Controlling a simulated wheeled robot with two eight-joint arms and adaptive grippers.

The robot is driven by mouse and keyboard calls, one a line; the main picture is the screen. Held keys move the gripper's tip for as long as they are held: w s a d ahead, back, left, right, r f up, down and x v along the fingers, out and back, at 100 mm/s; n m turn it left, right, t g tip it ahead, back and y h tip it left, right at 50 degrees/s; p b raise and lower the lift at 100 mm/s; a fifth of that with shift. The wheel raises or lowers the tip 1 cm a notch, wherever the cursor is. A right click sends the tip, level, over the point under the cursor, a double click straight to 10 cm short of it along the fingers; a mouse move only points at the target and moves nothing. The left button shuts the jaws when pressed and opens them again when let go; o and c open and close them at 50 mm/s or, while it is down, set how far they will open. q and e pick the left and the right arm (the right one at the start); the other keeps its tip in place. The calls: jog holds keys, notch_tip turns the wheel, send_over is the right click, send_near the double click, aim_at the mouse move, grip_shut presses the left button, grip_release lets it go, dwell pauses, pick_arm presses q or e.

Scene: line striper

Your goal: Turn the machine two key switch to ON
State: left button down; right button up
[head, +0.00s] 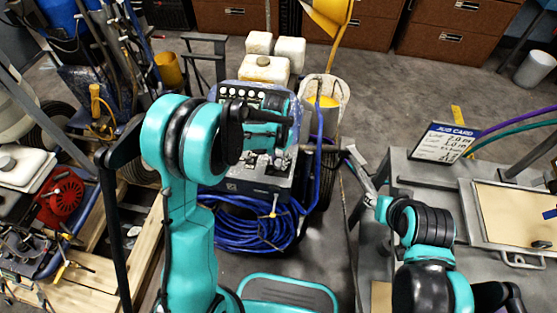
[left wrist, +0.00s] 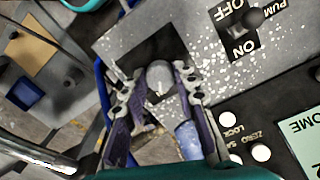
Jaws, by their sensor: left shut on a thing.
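The line striper's control panel (head: 262,95) stands in the middle of the head view, partly covered by my left arm. In the left wrist view, my left gripper (left wrist: 158,88) is shut on a grey rounded knob (left wrist: 160,74) over a dark square recess in the speckled grey panel (left wrist: 185,35). I cannot tell if this knob is the key switch. A black switch (left wrist: 251,18) marked PUMP, OFF and ON sits beside it, apart from the fingers. In the head view my left fingertips are hard to make out. My right gripper (head: 356,166) hangs right of the machine, its opening unclear.
Blue hose (head: 245,232) is coiled low on the machine. A grey bench (head: 400,172) with a job card (head: 445,143) stands at the right. A red engine (head: 62,195) is at the left. White jugs (head: 265,68) stand behind the panel. Floor is open at the back right.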

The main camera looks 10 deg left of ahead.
aim_at(278, 162)
pick_arm(q)
jog(key=c, duration=1.2)
grip_release()
jog(key=shift+o, duration=0.2)
notch_tip(278, 162, up, 12)
jog(key=shift+a, duration=0.2)
jog(key=shift+w, duration=0.1)
